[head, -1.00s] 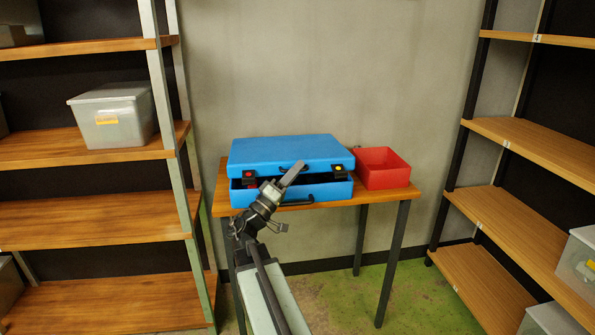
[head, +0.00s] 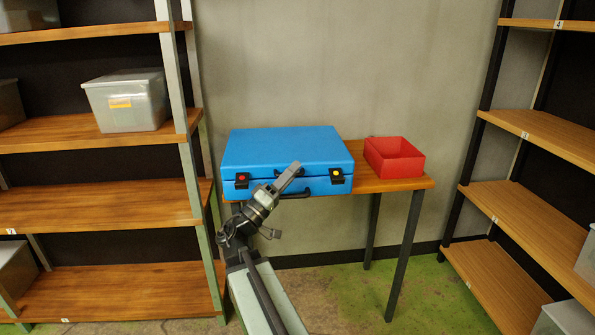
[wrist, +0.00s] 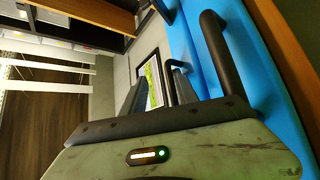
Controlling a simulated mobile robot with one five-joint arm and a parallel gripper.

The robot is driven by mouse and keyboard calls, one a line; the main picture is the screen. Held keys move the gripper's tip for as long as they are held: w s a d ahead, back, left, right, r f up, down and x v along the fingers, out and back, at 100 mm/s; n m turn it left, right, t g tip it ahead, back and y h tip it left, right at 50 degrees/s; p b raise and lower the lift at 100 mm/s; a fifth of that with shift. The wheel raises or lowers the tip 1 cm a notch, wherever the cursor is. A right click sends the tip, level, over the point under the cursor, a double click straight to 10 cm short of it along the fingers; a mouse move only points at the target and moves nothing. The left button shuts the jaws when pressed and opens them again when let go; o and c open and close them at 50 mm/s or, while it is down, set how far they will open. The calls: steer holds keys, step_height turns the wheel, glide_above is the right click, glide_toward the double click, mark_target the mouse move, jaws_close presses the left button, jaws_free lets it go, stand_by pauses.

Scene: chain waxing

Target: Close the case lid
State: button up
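The blue case (head: 285,150) stands on the wooden table, its lid lying flat over the base with only a thin seam along the front. A black latch with a red button (head: 242,181) is at the front left and one with a yellow button (head: 337,176) at the front right. Whether they are fastened, I cannot tell. My gripper (head: 293,173) is in front of the case, near the middle of its front edge, and hides part of the seam.
A red open box (head: 394,158) stands on the table (head: 375,184) right of the case. Shelves flank the table, the left one (head: 100,202) holding a grey bin (head: 127,103). Some table top is free before the red box.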

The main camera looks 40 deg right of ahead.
steer(key=shift+w+a+f, duration=0.1)
steer(key=shift+w+f, duration=0.05)
steer(key=shift+f, duration=0.15)
steer(key=w+a+f+b, duration=0.2)
steer(key=a+f+b, duration=0.3)
steer(key=f+b, duration=0.1)
steer(key=shift+w+a, duration=0.4)
stand_by(0.8)
